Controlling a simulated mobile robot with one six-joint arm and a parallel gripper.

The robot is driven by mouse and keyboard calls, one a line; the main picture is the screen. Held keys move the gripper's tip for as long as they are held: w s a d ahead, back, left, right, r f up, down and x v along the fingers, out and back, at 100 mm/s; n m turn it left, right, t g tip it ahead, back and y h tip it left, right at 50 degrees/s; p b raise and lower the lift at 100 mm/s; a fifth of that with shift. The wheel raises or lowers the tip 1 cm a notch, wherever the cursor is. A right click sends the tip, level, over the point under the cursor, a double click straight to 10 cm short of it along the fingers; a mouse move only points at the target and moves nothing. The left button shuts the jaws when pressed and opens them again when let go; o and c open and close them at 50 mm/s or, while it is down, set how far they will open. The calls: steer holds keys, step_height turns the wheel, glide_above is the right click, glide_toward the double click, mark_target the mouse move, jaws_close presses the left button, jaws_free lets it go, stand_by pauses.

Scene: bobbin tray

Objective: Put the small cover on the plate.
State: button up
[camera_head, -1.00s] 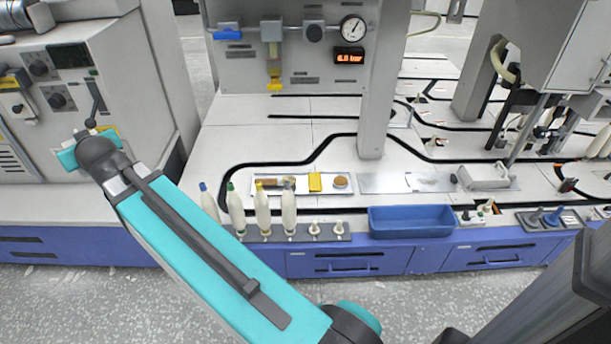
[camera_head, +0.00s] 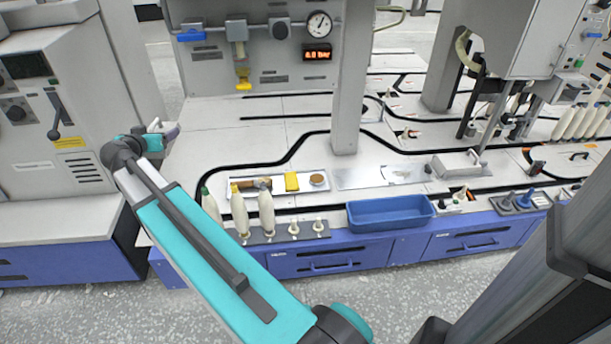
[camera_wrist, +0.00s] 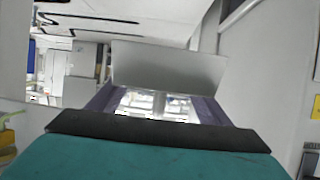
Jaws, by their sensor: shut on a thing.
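My gripper (camera_head: 171,132) is at the upper left of the head view, small, beyond my teal arm and well left of the work table's tray. In the wrist view its two purplish fingers (camera_wrist: 158,104) are shut on a flat grey panel, which looks like the small cover (camera_wrist: 168,68); the gripper's body hides its lower edge. In the head view I cannot make out the cover clearly. A flat metal plate (camera_head: 352,180) lies on the table, right of the white tray, with a pale patch on it. The plate is far from my gripper.
A white tray (camera_head: 231,182) holds a brush-like thing, a yellow block (camera_head: 291,181) and a round brown thing. A blue bin (camera_head: 390,212) stands at the front edge. Upright bobbins (camera_head: 266,211) stand left of it. A grey post (camera_head: 347,90) rises behind the plate. A metal box (camera_head: 457,163) sits right.

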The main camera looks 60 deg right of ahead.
steer(key=s+d+f+m+g+h, duration=0.15)
steer(key=s+d, duration=0.25)
steer(key=d, duration=0.4)
steer(key=s+d+f+m+g+h, duration=0.1)
steer(key=s+d+f+m+g, duration=0.2)
steer(key=d, duration=0.6)
steer(key=m+g+y+b, duration=0.2)
steer(key=m+g+b, duration=0.1)
steer(key=m+g, duration=0.6)
glide_above(358, 178)
step_height(358, 178, down, 15)
steer(key=shift+w+f+n+g, duration=0.1)
steer(key=shift+f+n+g, duration=0.1)
steer(key=shift+n+g, duration=0.2)
steer(key=shift+f+b, duration=0.95)
steer(key=shift+f, duration=1.55)
steer(key=shift+f+b, duration=0.85)
steer(key=shift+f, duration=1.65)
